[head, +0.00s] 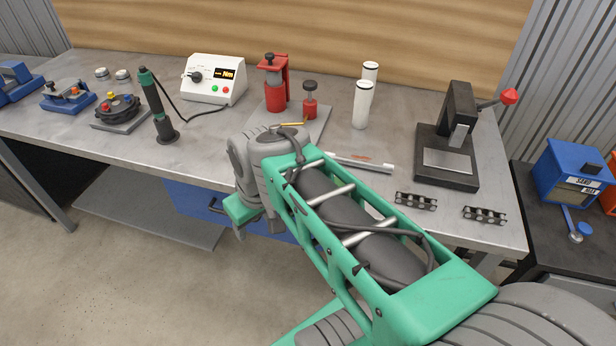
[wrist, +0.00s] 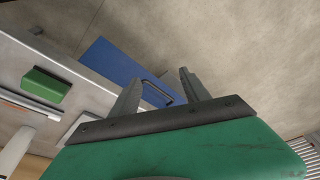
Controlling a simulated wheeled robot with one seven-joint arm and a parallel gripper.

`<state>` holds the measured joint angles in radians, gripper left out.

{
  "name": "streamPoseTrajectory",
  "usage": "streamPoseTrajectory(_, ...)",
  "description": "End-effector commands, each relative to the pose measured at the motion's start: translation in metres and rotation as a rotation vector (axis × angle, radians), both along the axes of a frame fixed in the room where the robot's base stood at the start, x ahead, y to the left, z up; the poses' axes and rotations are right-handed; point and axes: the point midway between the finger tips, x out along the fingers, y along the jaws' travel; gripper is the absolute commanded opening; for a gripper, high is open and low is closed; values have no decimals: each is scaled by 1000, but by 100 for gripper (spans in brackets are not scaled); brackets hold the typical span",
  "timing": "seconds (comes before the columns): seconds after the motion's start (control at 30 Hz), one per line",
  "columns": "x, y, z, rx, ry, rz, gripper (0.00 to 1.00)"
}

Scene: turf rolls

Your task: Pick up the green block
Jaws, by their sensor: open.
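The green block (wrist: 46,84) shows at the left of the wrist view, lying on the grey workbench top near its edge. In the head view I cannot make it out; my arm covers part of the bench there. My gripper (wrist: 161,76) is open, with two dark fingers apart and nothing between them. In the wrist view it points past the bench edge toward the blue drawer front and floor, with the block off to the left of the fingers. In the head view the fingers are not clearly visible.
A metal bar (head: 360,163), white cylinders (head: 362,104), a black press (head: 447,150) and a red tool stand (head: 277,88) are on the bench. A green-topped tool (head: 156,108) stands left. The blue drawer (head: 188,204) is under the bench.

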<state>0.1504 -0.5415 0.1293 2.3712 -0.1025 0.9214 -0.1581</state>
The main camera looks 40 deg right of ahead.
Motion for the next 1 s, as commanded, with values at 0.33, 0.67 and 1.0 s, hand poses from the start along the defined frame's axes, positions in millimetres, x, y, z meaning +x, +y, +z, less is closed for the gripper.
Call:
streamPoseTrajectory(0.33,29,-207,19,65,-47,434,65)
streamPoseTrajectory(0.67,10,-258,-6,55,-119,566,65)
streamPoseTrajectory(1.0,28,-250,-55,53,-119,561,65)
